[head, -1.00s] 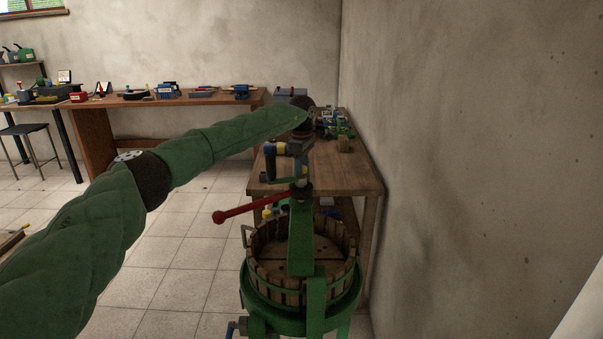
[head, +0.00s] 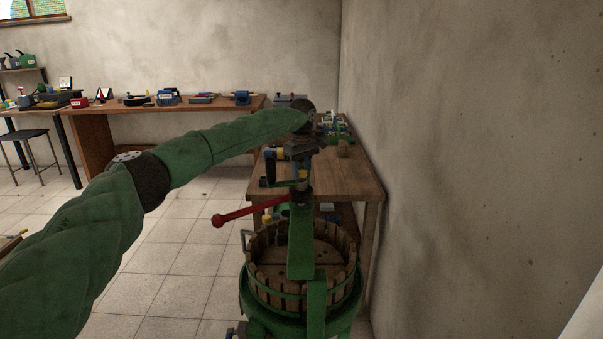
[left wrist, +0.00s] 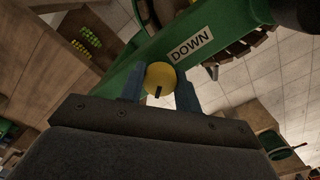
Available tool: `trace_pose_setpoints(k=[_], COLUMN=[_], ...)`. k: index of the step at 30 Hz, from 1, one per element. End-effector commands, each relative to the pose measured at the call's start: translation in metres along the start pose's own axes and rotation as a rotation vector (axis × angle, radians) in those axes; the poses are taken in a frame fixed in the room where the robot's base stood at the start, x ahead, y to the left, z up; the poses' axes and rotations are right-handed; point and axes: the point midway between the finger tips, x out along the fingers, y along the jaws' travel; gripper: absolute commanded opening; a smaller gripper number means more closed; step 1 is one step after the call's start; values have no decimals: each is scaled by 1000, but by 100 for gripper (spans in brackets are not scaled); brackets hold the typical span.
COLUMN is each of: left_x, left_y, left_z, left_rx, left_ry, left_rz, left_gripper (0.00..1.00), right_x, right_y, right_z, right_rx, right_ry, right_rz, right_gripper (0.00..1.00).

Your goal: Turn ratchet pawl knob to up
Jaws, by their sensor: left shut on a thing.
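The ratchet pawl knob (left wrist: 160,78) is a yellow round knob with a dark mark on its face, beside a green bar (left wrist: 190,40) of the press. A white label reading DOWN (left wrist: 190,50) is on that bar, just above and right of the knob in the left wrist view. My left gripper (left wrist: 160,88) has its two blue-grey fingers on either side of the knob and is shut on it. In the head view my left gripper (head: 301,172) is at the top of the green press (head: 301,240); the knob is hidden there. My right gripper is out of view.
A red lever (head: 245,212) sticks out left from the press head. The slatted wooden basket (head: 270,285) stands below. A wooden table (head: 340,180) is close behind, with a wall (head: 470,150) to the right. Tiled floor at the left is clear.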

Motion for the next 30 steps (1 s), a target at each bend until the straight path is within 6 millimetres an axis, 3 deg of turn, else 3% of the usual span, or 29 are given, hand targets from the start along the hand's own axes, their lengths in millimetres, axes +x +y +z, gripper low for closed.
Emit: trace_pose_setpoints(k=[9,10,13,23,30], left_x=[-3,-3,-3,-4,-32], left_y=[0,0,0,0,1], left_z=[-2,-2,-2,0,-1], left_rx=[-1,-1,-1,-1,-1], left_ry=[3,3,2,1,2], left_rz=[3,3,3,2,3], left_gripper=[10,37,55,55,55], right_x=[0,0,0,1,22], right_y=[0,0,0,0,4], right_z=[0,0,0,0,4], right_rx=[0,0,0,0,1], right_ry=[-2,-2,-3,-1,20], right_rz=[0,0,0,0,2], right_gripper=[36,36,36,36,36])
